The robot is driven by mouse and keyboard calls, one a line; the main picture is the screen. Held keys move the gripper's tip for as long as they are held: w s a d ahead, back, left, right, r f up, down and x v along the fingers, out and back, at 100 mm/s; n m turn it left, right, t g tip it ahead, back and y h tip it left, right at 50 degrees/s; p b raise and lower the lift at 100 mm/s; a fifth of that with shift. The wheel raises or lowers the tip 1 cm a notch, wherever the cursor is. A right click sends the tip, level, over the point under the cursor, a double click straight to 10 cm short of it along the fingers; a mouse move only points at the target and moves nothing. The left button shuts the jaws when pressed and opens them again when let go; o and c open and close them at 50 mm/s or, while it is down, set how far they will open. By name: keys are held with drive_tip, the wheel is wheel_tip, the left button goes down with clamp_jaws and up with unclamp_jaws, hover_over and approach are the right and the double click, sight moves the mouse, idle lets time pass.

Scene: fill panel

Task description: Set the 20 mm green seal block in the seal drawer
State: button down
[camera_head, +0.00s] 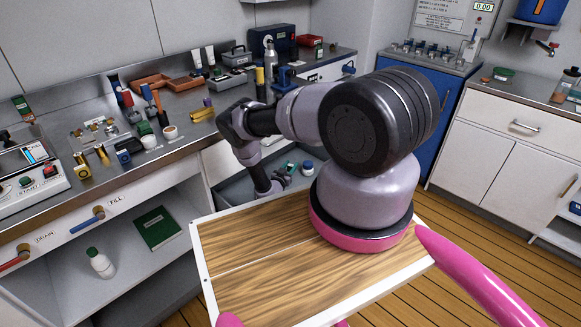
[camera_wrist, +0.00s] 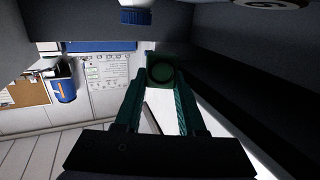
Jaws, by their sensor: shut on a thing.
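In the wrist view the green seal block (camera_wrist: 161,73) sits between the tips of the two teal fingers of my gripper (camera_wrist: 163,80), which is shut on it. In the head view my gripper (camera_head: 281,180) is low inside the open grey drawer (camera_head: 236,190) under the bench. A small green patch shows at its tip there, too small to tell whether it is block or finger. The wrist view shows dark drawer walls (camera_wrist: 245,75) around the gripper. Whether the block touches the drawer floor cannot be told.
A white jar with a blue lid (camera_head: 307,168) stands close to the right of my gripper. The blue lid (camera_wrist: 135,16) also shows in the wrist view. The bench (camera_head: 190,125) above the drawer is crowded with tools and bottles. A blue cabinet (camera_head: 440,115) stands at the right.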

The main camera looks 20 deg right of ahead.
drive_tip(key=shift+f, duration=0.4)
drive_tip(key=shift+f, duration=0.2)
drive_tip(key=c, duration=0.5)
unclamp_jaws()
drive_tip(key=shift+r, duration=0.2)
drive_tip(key=v, duration=0.7)
drive_tip(key=shift+s+r, duration=0.2)
drive_tip(key=shift+r, duration=0.2)
drive_tip(key=shift+a, duration=0.2)
